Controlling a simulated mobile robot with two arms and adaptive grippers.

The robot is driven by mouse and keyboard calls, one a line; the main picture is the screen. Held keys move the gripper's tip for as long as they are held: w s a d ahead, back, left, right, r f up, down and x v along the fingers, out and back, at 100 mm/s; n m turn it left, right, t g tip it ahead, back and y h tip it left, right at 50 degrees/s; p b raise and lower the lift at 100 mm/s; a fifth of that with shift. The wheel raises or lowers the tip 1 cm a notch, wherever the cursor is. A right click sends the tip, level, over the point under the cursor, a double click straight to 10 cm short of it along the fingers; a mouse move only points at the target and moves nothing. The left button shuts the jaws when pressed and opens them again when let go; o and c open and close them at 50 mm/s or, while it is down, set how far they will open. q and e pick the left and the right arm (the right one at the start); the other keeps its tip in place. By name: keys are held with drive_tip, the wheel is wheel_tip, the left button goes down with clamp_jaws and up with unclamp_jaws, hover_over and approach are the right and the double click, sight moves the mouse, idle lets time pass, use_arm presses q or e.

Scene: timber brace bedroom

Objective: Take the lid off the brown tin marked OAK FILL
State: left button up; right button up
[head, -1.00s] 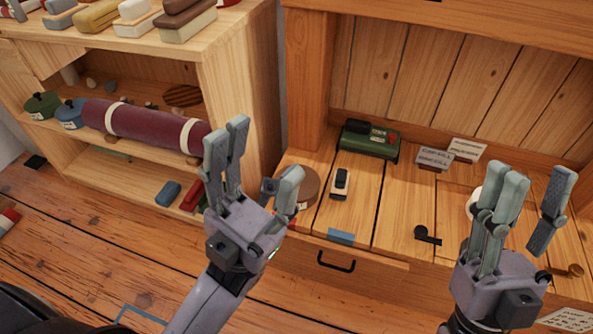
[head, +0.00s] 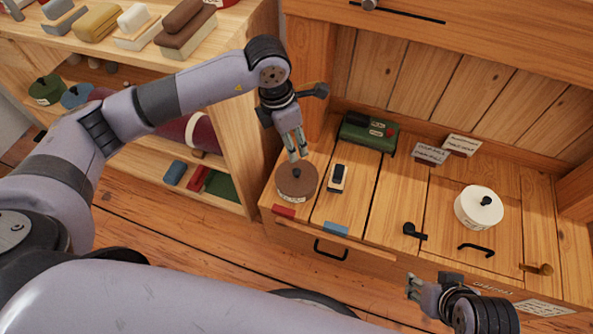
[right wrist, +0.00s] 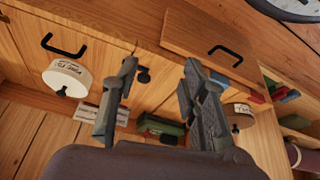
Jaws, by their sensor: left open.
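The round brown tin (head: 296,190) stands on the left part of the wooden bench top with its brown lid (head: 296,174) on. A pale label shows on its front, too small to read here. It also shows in the right wrist view (right wrist: 238,110). My left gripper (head: 297,157) is open and points down just behind and above the lid, with its fingertips close to the lid's far edge. I cannot tell whether they touch it. My right gripper (head: 412,287) is at the front of the bench; in the right wrist view its fingers (right wrist: 155,75) are apart with nothing between them.
A small black-and-white block (head: 338,178) stands just right of the tin. A green box (head: 368,134) is behind it. A white lidded tin (head: 479,208) and black handles are further right. Red (head: 283,211) and blue (head: 336,229) pieces lie at the front edge.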

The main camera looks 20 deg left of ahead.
use_arm(q)
drive_tip(key=b, duration=0.2)
approach(296, 171)
drive_tip(key=f, duration=0.2)
drive_tip(key=d+f+b, duration=0.1)
drive_tip(key=f, duration=0.1)
drive_tip(key=shift+d, duration=0.25)
drive_tip(key=f, duration=0.1)
drive_tip(key=f+b, duration=0.1)
drive_tip(key=f, duration=0.1)
drive_tip(key=w+f+b, duration=0.1)
drive_tip(key=f, duration=0.1)
drive_tip(key=shift+a+f, duration=0.1)
drive_tip(key=shift+f, duration=0.1)
use_arm(e)
drive_tip(key=w+a+r+t+y, duration=0.1)
drive_tip(key=w+a+r+t, duration=0.2)
drive_tip(key=w+r+t, duration=0.3)
drive_tip(key=w+a+r+t+y, duration=0.2)
drive_tip(key=w+r+t, duration=0.4)
drive_tip(key=w+r, duration=0.3)
drive_tip(key=shift+a+n+t+y, duration=0.3)
drive_tip(key=shift+a, duration=0.3)
use_arm(q)
drive_tip(key=shift+c, duration=0.2)
use_arm(e)
drive_tip(key=shift+w, duration=0.1)
use_arm(q)
clamp_jaws()
